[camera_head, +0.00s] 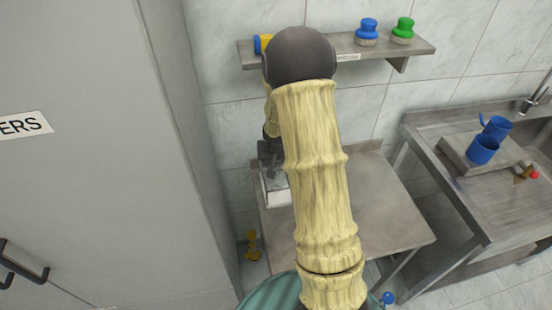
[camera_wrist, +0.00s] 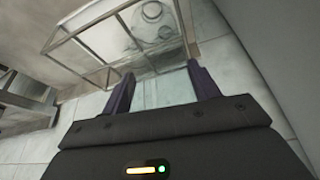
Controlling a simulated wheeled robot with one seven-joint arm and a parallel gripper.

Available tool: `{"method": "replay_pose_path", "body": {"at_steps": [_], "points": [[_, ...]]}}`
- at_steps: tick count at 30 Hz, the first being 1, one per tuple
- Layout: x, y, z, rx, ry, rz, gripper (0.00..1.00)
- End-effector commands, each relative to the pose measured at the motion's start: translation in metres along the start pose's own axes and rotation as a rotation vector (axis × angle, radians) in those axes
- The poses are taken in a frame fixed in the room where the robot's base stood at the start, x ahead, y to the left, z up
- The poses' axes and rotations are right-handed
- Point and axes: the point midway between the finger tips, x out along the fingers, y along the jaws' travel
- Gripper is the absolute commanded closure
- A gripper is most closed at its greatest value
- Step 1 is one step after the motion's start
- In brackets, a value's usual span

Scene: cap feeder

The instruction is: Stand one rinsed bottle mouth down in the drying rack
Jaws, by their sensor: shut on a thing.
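My gripper (camera_wrist: 161,78) shows in the wrist view with its two dark fingers apart, shut on a pale, see-through thing (camera_wrist: 164,92) that I take to be the bottle. Its full outline and which way its mouth points cannot be made out. A thin-edged frame (camera_wrist: 88,39) shows just beyond the fingers, with a clear rounded form near the top edge; I cannot tell whether this is the drying rack. In the head view my gripper (camera_head: 270,150) is mostly hidden behind my arm, above a white-fronted item (camera_head: 277,192) at the table's left end.
The steel table (camera_head: 385,218) has bare room right of my arm. A wall shelf (camera_head: 420,48) holds a blue-topped brush (camera_head: 367,30) and a green-topped brush (camera_head: 403,29). A grey cabinet (camera_head: 95,180) is close on the left.

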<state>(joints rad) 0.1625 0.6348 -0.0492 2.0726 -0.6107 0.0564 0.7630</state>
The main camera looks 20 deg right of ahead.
Motion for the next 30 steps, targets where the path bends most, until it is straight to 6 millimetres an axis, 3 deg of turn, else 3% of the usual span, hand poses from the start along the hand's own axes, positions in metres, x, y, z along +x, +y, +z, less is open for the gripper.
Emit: {"method": "replay_pose_path", "body": {"at_steps": [1, 6, 30], "points": [[0.011, 0.0, 0.005, 0.0, 0.0, 0.0, 0.61], [0.021, 0.0, 0.009, -0.002, 0.0, 0.0, 0.61], [0.03, 0.0, 0.013, -0.001, -0.001, 0.0, 0.61]]}}
